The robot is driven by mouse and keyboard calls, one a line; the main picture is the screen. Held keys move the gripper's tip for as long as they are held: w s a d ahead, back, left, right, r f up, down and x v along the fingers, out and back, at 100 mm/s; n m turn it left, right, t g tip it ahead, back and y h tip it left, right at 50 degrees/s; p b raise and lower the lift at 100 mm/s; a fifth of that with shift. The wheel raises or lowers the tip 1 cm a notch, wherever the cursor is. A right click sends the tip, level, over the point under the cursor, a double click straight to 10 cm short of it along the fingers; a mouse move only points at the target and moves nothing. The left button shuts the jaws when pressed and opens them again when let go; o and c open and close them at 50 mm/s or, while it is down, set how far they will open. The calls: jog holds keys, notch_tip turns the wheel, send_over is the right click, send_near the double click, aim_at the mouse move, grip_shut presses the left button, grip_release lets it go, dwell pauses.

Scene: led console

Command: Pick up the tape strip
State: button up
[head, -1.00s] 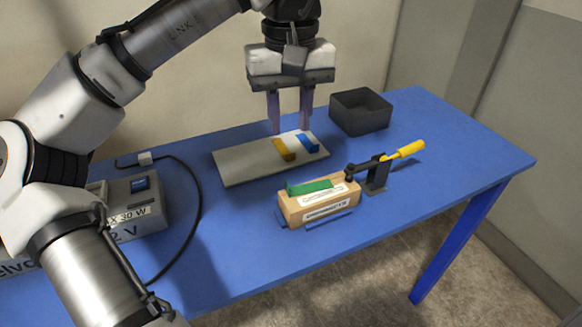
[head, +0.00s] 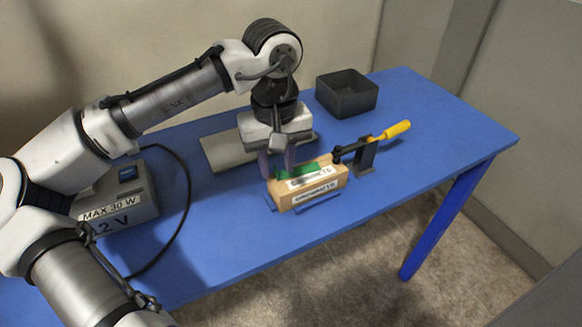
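A green strip (head: 306,168) lies along the top of a labelled wooden block (head: 320,186). I cannot tell for sure whether this is the tape strip. My gripper (head: 278,172) is down at the left part of the block. Its two fingers stand apart, with some green showing between them. Whether the fingertips touch the strip or the block cannot be seen clearly. A pale flat board (head: 221,151) lies behind; my gripper and wrist hide much of it, and the yellow and blue pieces seen on it earlier are hidden.
A black clamp (head: 364,156) with a yellow handle (head: 396,129) stands right of the block. A black open box (head: 347,92) is at the back. A grey power unit (head: 120,200) with a dark cable is at left. The blue table (head: 440,120) is clear at right.

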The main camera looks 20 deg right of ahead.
jog(key=shift+f, duration=0.4)
jog(key=shift+c, duration=0.4)
grip_shut()
jog(key=shift+r, duration=0.1)
notch_tip(320, 180, up, 24)
jog(key=p, duration=0.5)
